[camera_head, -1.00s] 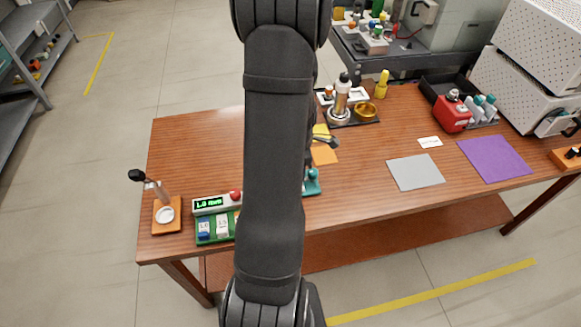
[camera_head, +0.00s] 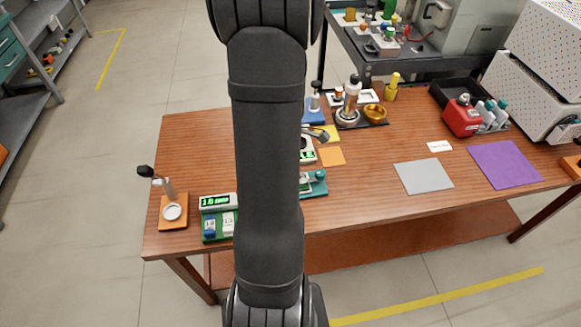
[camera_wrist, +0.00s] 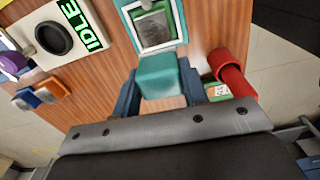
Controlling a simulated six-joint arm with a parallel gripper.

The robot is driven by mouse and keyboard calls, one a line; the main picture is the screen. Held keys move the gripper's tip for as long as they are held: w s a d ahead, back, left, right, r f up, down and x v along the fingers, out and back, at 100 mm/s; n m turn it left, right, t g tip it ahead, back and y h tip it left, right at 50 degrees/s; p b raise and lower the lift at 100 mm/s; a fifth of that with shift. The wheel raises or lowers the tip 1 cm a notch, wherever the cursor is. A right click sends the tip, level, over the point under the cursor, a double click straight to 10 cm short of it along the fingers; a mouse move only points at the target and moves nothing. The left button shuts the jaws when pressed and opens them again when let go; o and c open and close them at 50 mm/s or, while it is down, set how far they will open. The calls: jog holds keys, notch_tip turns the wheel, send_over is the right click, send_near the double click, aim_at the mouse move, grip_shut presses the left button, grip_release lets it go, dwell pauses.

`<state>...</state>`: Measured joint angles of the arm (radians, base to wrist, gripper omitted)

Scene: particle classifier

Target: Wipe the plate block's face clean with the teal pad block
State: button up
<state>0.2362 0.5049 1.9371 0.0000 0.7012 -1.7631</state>
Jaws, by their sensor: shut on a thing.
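The teal pad block (camera_wrist: 160,76) is held between the two blue fingers of my gripper (camera_wrist: 160,94) in the wrist view. My gripper is shut on it. The plate block (camera_wrist: 183,22) is just beyond the pad in the wrist view, with a teal frame around a grey face. A pale smudge shows on the lower part of that face. The pad is close to the frame's near edge; I cannot tell whether they touch. In the head view, a teal piece (camera_head: 317,184) shows beside my arm, which hides my gripper.
In the wrist view, a white device with an IDLE display (camera_wrist: 85,25) stands left and a red cylinder (camera_wrist: 232,72) right. In the head view, a green rack (camera_head: 211,238) and orange stand (camera_head: 174,222) are at left. Grey (camera_head: 424,176) and purple (camera_head: 505,164) mats lie at right.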

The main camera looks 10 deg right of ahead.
jog(key=shift+r, duration=2.4)
jog(key=shift+f, duration=0.1)
jog(key=w+a+f+m, duration=0.2)
jog(key=a+f+m, duration=0.1)
jog(key=m, duration=0.2)
jog(key=w+a+f+m, duration=0.2)
jog(key=w+f+m, duration=0.1)
jog(key=f+m, duration=0.1)
jog(key=w+a+f+m, duration=0.3)
jog(key=m, duration=0.4)
jog(key=shift+a+f, duration=0.2)
jog(key=shift+a, duration=0.15)
jog(key=shift+w+a+f+m, duration=0.35)
jog(key=shift+a+f+m, duration=0.15)
jog(key=shift+m, duration=0.3)
jog(key=shift+d, duration=0.1)
